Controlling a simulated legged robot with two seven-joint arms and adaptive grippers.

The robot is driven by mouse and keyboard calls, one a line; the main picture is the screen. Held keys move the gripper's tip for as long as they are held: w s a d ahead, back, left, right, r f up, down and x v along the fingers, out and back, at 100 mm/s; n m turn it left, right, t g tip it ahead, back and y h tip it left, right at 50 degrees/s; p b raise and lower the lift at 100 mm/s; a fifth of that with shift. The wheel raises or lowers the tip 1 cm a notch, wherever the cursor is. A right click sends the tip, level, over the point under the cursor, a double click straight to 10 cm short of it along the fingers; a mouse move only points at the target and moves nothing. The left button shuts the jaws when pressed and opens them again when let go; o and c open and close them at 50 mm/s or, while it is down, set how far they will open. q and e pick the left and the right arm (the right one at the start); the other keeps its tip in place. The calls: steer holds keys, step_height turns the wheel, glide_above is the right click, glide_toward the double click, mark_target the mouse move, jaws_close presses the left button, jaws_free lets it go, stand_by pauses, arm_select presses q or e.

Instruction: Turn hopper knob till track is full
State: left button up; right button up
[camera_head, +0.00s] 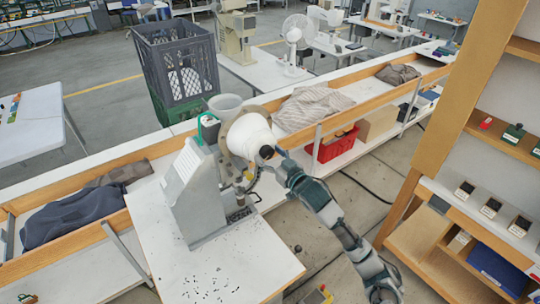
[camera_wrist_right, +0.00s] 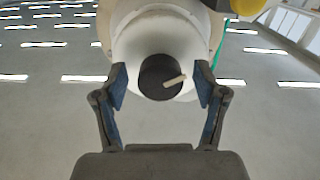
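The eyelet press (camera_head: 192,195) is a grey machine standing on a white table. Its white round hopper (camera_head: 247,132) sits on the press's right side. The dark round hopper knob (camera_head: 266,152) is at the hopper's centre; in the right wrist view the knob (camera_wrist_right: 155,80) carries a pale bar mark, tilted slightly. My right gripper (camera_head: 277,163) is at the knob. In the wrist view its two blue-padded fingers (camera_wrist_right: 160,88) are spread on either side of the knob, with gaps between pads and knob. The track and its fill cannot be made out. My left gripper is out of view.
Small dark bits lie scattered on the table's front (camera_head: 215,283). A grey crate (camera_head: 178,60) stands behind the press. A long wooden-edged bench with cloths (camera_head: 312,105) runs behind. A wooden shelf (camera_head: 440,150) stands at the right. The floor between is mostly open.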

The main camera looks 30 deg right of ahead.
steer(key=shift+r, duration=0.1)
steer(key=s+d, duration=0.1)
steer(key=s, duration=1.1)
steer(key=shift+w+d, duration=0.1)
